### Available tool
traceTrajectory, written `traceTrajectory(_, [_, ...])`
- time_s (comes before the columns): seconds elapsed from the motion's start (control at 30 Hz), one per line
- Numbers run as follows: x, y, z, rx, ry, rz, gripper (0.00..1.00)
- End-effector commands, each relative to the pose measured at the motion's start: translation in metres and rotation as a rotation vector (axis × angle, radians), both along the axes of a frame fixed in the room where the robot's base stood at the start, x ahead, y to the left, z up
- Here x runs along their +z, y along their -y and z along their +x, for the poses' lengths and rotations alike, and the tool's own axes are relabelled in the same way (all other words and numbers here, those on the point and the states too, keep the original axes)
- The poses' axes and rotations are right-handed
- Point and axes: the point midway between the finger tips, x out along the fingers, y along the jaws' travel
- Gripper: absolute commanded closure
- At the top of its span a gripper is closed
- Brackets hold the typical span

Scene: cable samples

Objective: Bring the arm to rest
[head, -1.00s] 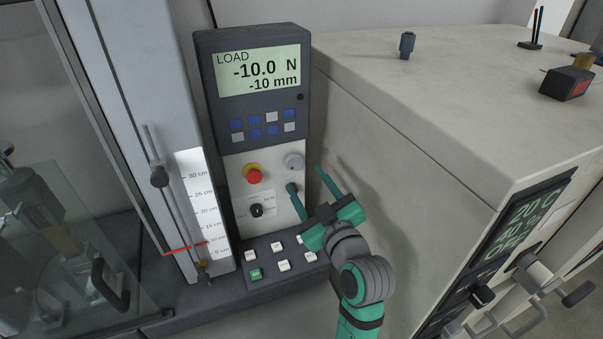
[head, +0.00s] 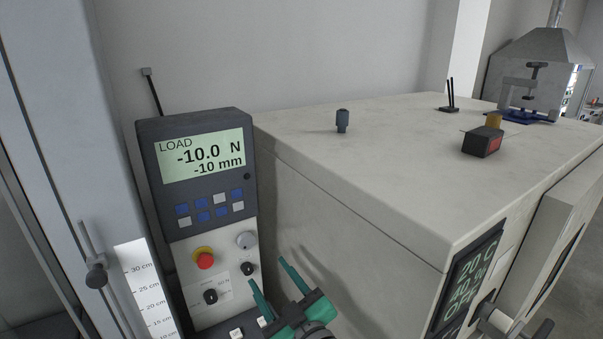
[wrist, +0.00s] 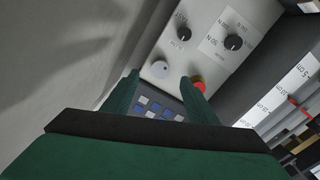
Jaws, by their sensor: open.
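My gripper (head: 272,284) is in the lower middle of the head view, in front of the control panel (head: 213,278) of the testing machine. Its two green fingers are apart and nothing shows between them. In the wrist view the fingers (wrist: 160,92) point toward the panel, with the grey knob (wrist: 161,69) and the red stop button (wrist: 198,83) beyond them. Most of my arm lies below the head view's lower edge. I cannot tell the exact gap between fingertips and panel.
The display (head: 202,156) reads LOAD -10.0 N, -10 mm. A large pale cabinet (head: 330,220) stands close on the right. On its top are a small dark cylinder (head: 342,120) and a black-and-red block (head: 482,142). A scale strip (head: 143,285) is at the left.

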Motion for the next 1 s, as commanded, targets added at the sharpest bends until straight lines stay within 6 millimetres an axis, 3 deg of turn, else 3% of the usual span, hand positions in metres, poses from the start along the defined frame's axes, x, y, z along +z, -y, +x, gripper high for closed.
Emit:
traceTrajectory(0.27, [-0.077, 0.014, -0.021, -0.147, -0.114, 0.175, 0.47])
traceTrajectory(0.47, [-0.134, 0.028, -0.05, -0.27, -0.185, 0.277, 0.47])
traceTrajectory(0.7, [-0.194, 0.045, -0.101, -0.405, -0.25, 0.353, 0.47])
traceTrajectory(1.0, [-0.248, 0.062, -0.183, -0.54, -0.303, 0.389, 0.47])
